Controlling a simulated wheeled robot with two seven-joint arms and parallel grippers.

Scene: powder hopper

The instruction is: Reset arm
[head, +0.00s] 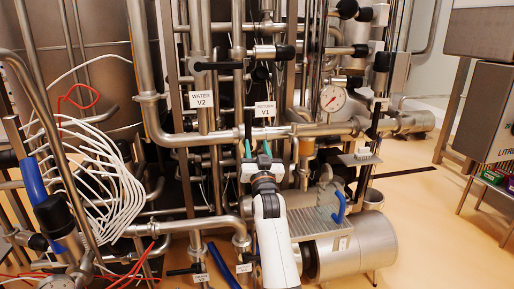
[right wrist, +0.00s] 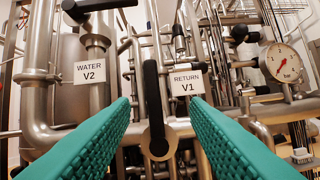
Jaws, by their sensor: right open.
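My right gripper (head: 257,150) is raised in front of the pipework, with its two teal fingers apart and empty. In the right wrist view the fingers (right wrist: 161,110) reach in from both sides. A black upright valve handle (right wrist: 152,95) shows between them, near the RETURN V1 label (right wrist: 186,83); I cannot tell how far the fingertips are from it. The V1 label (head: 265,109) also shows in the head view, just above the gripper. The WATER V2 label (head: 201,100) hangs to its left. My left gripper is not in view.
A pressure gauge (head: 332,98) sits right of the gripper on the pipes. A steel motor housing (head: 357,249) stands low at right. White hoses (head: 110,180) bunch at left. Dense pipes fill the space ahead; open orange floor (head: 430,215) lies at right.

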